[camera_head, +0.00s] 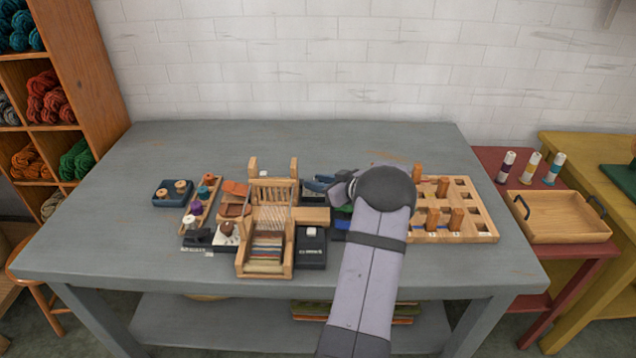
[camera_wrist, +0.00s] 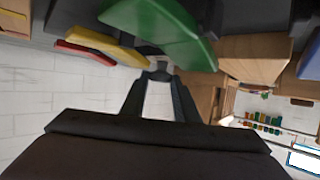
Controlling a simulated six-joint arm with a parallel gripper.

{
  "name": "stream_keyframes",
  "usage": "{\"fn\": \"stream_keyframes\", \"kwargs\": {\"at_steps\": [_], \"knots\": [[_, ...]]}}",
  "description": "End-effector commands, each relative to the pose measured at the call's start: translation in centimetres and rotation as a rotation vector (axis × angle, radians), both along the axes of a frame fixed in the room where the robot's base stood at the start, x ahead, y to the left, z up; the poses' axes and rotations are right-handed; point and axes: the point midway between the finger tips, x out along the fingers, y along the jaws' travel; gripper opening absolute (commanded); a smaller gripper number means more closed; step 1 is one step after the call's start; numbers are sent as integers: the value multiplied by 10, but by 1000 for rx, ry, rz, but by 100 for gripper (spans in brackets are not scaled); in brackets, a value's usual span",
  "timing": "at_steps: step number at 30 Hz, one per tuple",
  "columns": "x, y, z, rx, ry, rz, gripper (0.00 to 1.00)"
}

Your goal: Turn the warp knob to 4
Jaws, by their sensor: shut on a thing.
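A dark brown knob (camera_head: 227,228) on a white base stands left of the loom, and a white knob (camera_head: 190,224) on a black base stands beside it. Their markings are too small to read, so I cannot tell which is the warp knob or its setting. My gripper (camera_head: 337,188) is well to the right of both, behind the loom's right side. It also shows in the wrist view (camera_wrist: 158,74), with its fingers close together at the tips. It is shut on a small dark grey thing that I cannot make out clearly. Neither knob can be made out in the wrist view.
The wooden loom (camera_head: 265,232) stands mid-table, with a black box (camera_head: 311,248) at its right. A green piece (camera_wrist: 165,30) is close to my fingertips, with a yellow piece (camera_wrist: 108,47) beside it. A wooden peg board (camera_head: 478,213) lies right of my arm.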

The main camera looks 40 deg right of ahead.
Motion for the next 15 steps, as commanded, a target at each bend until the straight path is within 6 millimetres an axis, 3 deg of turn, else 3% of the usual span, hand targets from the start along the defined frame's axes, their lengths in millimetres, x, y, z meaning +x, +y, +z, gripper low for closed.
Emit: {"fn": "stream_keyframes", "kwargs": {"at_steps": [15], "knots": [[0, 2, -8, -6, -3, -97, 5]]}}
